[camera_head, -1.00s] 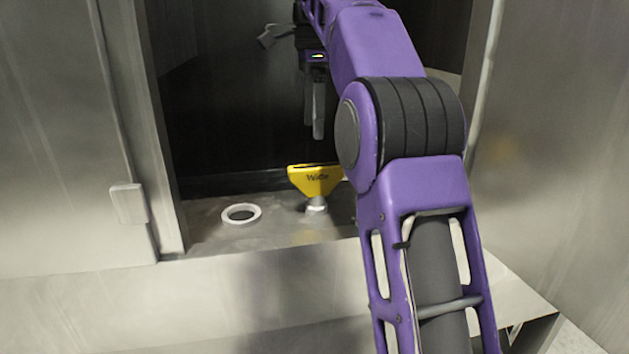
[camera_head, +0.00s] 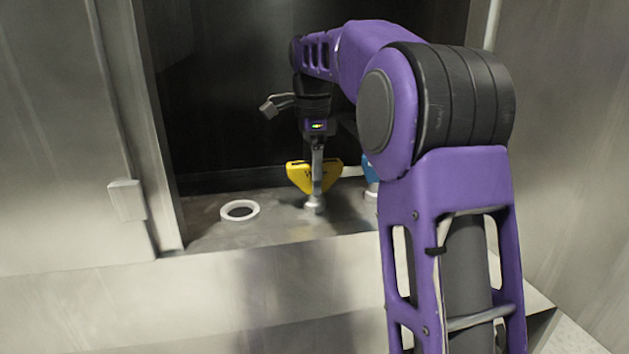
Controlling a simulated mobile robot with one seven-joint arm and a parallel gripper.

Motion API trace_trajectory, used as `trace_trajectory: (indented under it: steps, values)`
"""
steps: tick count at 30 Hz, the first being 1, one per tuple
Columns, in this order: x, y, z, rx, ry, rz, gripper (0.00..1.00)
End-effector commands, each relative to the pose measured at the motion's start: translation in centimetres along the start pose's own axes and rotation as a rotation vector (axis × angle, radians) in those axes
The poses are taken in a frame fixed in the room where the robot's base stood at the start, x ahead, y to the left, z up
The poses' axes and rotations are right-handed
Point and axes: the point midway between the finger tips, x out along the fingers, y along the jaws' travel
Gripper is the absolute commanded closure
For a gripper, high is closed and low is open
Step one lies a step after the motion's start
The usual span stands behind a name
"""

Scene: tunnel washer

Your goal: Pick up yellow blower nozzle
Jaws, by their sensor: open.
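The yellow blower nozzle (camera_head: 299,176) stands upright on the metal floor of the washer opening, wide end up, on a grey round base. My gripper (camera_head: 316,188) points down right at the nozzle, and its near finger covers the middle of the yellow part. The gripper is open. The far finger is hidden, so I cannot tell whether the fingers straddle the nozzle or stand in front of it.
A white ring (camera_head: 240,210) around a dark hole lies to the left on the metal floor (camera_head: 270,232). A blue piece (camera_head: 371,176) shows to the right, partly behind my arm. Steel walls bound the opening on both sides, with a latch block (camera_head: 127,200) at left.

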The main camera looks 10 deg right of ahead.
Motion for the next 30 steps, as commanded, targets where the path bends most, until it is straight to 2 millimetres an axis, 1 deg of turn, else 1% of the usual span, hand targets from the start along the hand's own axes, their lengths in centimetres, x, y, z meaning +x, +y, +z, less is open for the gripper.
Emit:
trace_trajectory:
  steps: [4,6,9,12,17,18,20,24,26,27,29,30]
  values:
    - [2.3,0.0,-0.6,0.002,0.001,0.005,0.06]
    - [3.3,0.0,-0.6,0.000,0.001,0.005,0.06]
    - [4.3,0.0,-0.6,0.000,0.001,0.003,0.06]
    - [4.7,0.0,-0.6,0.000,0.000,0.001,0.06]
    - [4.7,0.0,-0.6,0.000,0.000,0.001,0.06]
    - [4.7,0.0,-0.6,0.000,0.000,0.001,0.07]
    - [4.7,0.0,-0.6,0.000,0.000,0.001,0.18]
    - [4.7,0.0,-0.6,0.000,0.000,0.001,0.43]
    - [4.7,0.0,-0.6,0.000,0.000,0.001,0.54]
    - [4.7,0.0,-0.6,0.000,0.000,0.001,0.61]
    - [4.7,0.0,-0.6,0.000,0.000,0.001,0.72]
    - [4.7,0.0,-0.6,0.000,0.000,0.001,0.79]
